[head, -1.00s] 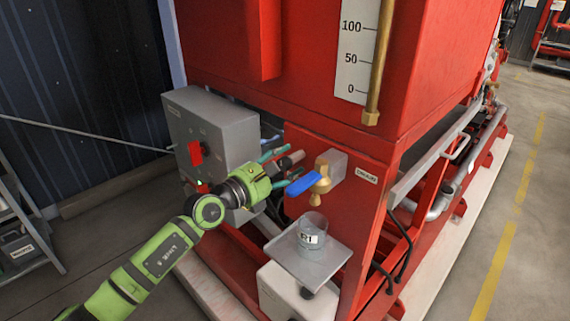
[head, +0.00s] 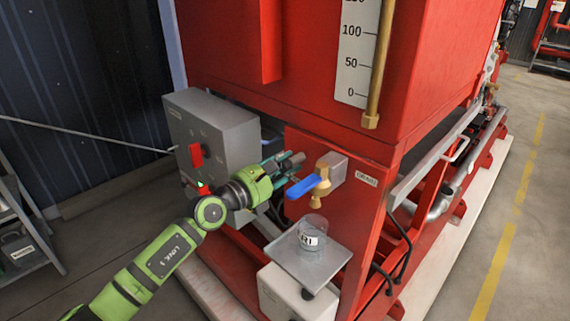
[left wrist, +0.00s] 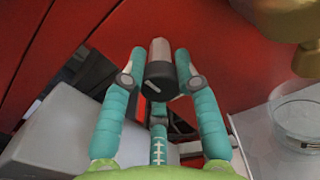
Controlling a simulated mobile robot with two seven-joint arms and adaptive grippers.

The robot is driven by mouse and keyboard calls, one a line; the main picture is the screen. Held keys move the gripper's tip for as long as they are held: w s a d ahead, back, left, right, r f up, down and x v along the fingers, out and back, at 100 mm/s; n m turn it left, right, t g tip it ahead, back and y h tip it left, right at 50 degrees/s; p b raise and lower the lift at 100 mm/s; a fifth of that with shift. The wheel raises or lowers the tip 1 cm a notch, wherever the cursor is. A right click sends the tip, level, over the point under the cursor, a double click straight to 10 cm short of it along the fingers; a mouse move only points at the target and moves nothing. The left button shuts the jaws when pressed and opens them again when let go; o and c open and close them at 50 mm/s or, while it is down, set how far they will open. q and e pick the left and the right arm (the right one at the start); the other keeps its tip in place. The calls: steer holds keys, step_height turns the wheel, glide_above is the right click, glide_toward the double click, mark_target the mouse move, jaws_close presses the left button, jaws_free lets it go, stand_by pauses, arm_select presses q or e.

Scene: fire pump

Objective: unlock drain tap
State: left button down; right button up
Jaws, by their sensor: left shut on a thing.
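The drain tap (head: 323,184) is a brass valve with a blue lever (head: 306,187) on the red panel; the lever points left and slightly down. My left gripper (head: 297,164) is just left of and above the lever, apart from it. In the left wrist view its teal fingers are shut on a small cylinder (left wrist: 160,74) with a dark, white-marked end and a paler body. I cannot tell whether the cylinder is attached to the panel behind. Part of the brass tap (left wrist: 305,62) shows at that view's right edge. My right gripper is out of view.
A clear labelled beaker (head: 312,231) stands on a metal shelf (head: 330,263) below the tap. A grey control box (head: 215,130) with a red switch is left of my gripper. The red tank frame rises above; open floor lies right.

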arm_select(q)
steer(key=n+p, duration=0.3)
steer(key=n, duration=0.1)
steer(key=shift+r, duration=0.2)
steer(key=n+p, duration=0.3)
steer(key=n, duration=0.2)
steer(key=shift+n, duration=0.3)
steer(key=n+p, duration=0.3)
steer(key=n, duration=0.2)
steer(key=shift+f+n+p, duration=0.1)
steer(key=shift+n+p, duration=0.85)
steer(key=shift+n, duration=1.15)
steer(key=c, duration=0.9)
jaws_free()
steer(key=shift+f, duration=0.1)
